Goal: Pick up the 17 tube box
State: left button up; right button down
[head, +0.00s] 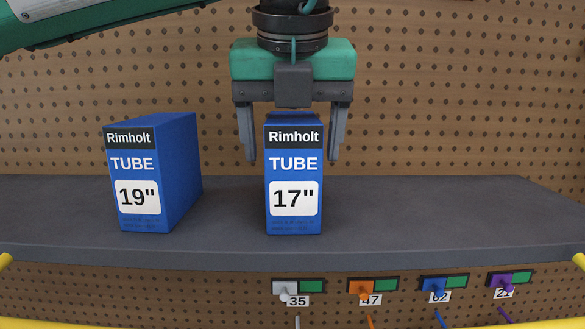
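The blue 17" tube box (293,200) stands upright on the grey shelf, right of a similar blue 19" tube box (140,180). My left gripper (291,159) points down over the 17" box. It is open, with one finger on each side of the box's upper part and a visible gap on both sides. The fingers do not appear to touch the box. The far part of the 17" box is hidden behind its front face. My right gripper is not in view.
The grey shelf (430,215) is clear to the right of the 17" box and between the two boxes. A perforated board (450,90) rises behind it. Yellow bars show at the lower corners.

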pick_arm(q)
jog(key=c, duration=1.3)
